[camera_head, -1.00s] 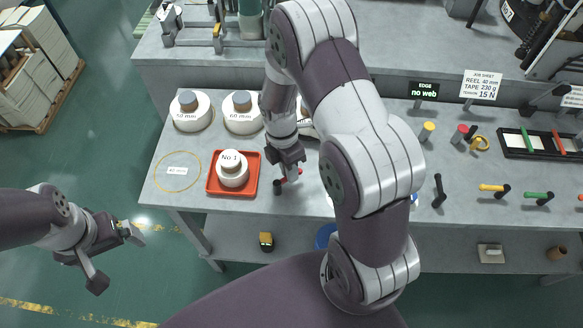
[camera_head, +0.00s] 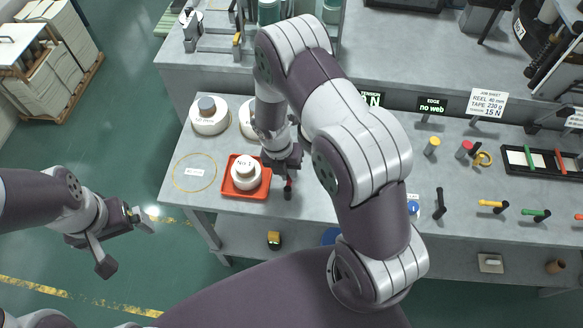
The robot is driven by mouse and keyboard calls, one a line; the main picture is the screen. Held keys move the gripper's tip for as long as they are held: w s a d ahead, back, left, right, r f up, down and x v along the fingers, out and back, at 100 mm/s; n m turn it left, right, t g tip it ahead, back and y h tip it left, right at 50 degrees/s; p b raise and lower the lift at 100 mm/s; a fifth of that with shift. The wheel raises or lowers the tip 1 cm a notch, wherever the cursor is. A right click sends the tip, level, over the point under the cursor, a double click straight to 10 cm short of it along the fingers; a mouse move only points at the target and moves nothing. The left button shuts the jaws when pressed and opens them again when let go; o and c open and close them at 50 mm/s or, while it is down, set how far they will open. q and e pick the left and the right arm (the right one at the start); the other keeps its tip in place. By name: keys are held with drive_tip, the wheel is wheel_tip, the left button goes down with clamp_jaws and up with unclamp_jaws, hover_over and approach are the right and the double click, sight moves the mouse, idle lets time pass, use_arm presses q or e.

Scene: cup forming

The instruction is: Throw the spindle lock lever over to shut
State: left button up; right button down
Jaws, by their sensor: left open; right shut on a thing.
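My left gripper (camera_head: 121,240) is open and empty, out over the floor to the left of the table.
White reels (camera_head: 210,121) stand behind the tray, and a yellow ring outline (camera_head: 178,182) lies left of it. To the right are a black lever (camera_head: 439,204), a yellow lever (camera_head: 494,206) and a green lever (camera_head: 537,214). My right arm crosses the table's middle.

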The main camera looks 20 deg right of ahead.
drive_tip(key=shift+w+a+n, duration=0.2)
drive_tip(key=shift+n, duration=0.4)
drive_tip(key=c, duration=1.1)
unclamp_jaws()
drive_tip(key=shift+s, duration=0.1)
drive_tip(key=shift+r, duration=0.15)
wheel_tip(320, 180, up, 12)
drive_tip(key=w+a, duration=0.1)
drive_tip(key=a, duration=0.1)
drive_tip(key=shift+w+r+b, duration=0.15)
drive_tip(key=shift+b, duration=0.2)
drive_tip(key=shift+a, duration=0.1)
